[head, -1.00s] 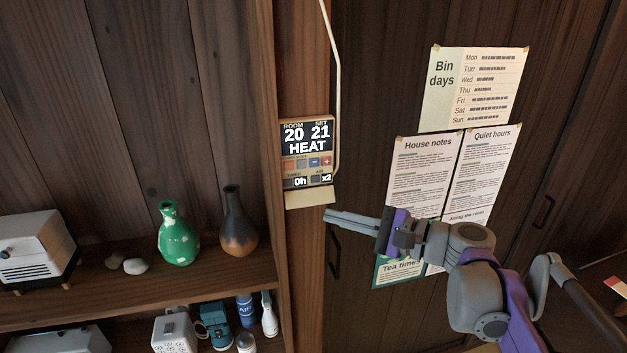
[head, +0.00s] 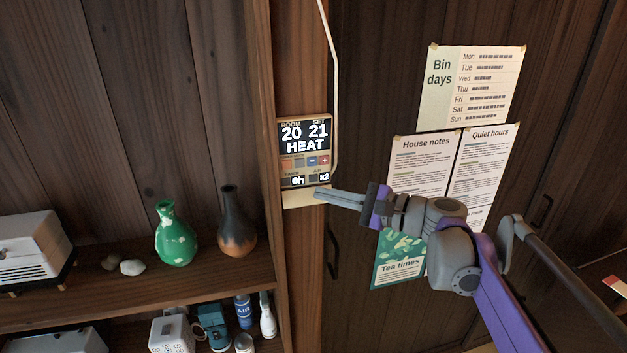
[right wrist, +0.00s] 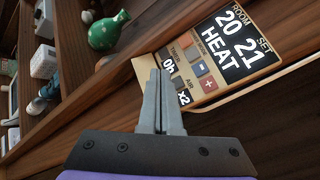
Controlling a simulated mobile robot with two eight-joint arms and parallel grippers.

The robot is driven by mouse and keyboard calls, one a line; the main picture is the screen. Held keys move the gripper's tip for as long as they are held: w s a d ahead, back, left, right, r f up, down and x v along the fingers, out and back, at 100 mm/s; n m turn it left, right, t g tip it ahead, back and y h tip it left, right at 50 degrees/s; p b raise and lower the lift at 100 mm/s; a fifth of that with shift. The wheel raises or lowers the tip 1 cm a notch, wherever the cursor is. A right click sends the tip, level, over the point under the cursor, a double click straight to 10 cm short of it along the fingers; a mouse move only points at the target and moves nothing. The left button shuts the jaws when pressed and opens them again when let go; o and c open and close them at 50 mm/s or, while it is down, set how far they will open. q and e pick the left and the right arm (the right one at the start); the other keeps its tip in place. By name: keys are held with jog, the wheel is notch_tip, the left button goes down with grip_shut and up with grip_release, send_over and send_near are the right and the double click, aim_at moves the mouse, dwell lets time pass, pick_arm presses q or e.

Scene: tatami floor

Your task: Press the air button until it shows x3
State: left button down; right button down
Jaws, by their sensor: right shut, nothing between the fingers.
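The control panel (head: 306,150) is fixed to the wooden post, and its screen reads ROOM 20, SET 21, HEAT. Its lower row shows 0h under the timer label and x2 under the air label. The air button (head: 313,178) is the small dark square left of the x2. The panel also shows in the right wrist view (right wrist: 218,62), tilted. My right gripper (head: 318,193) is shut and empty, its fingertips close to the panel's lower edge, just below the air button. I cannot tell whether they touch the panel. My left gripper is out of view.
A shelf (head: 130,287) at left holds a green vase (head: 175,236), a dark vase (head: 236,225), stones and a white appliance (head: 30,250). Paper notices (head: 420,165) hang on the dark doors at right. A pale cable (head: 336,90) runs down beside the panel.

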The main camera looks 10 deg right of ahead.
jog(key=shift+w, duration=1.25)
jog(key=shift+w, duration=0.1)
dwell(1.1)
jog(key=shift+w, duration=0.35)
jog(key=shift+w+p, duration=0.3)
jog(key=shift+p, duration=0.05)
dwell(0.6)
jog(key=shift+s, duration=0.8)
jog(key=shift+s, duration=0.1)
jog(key=shift+s, duration=2.4)
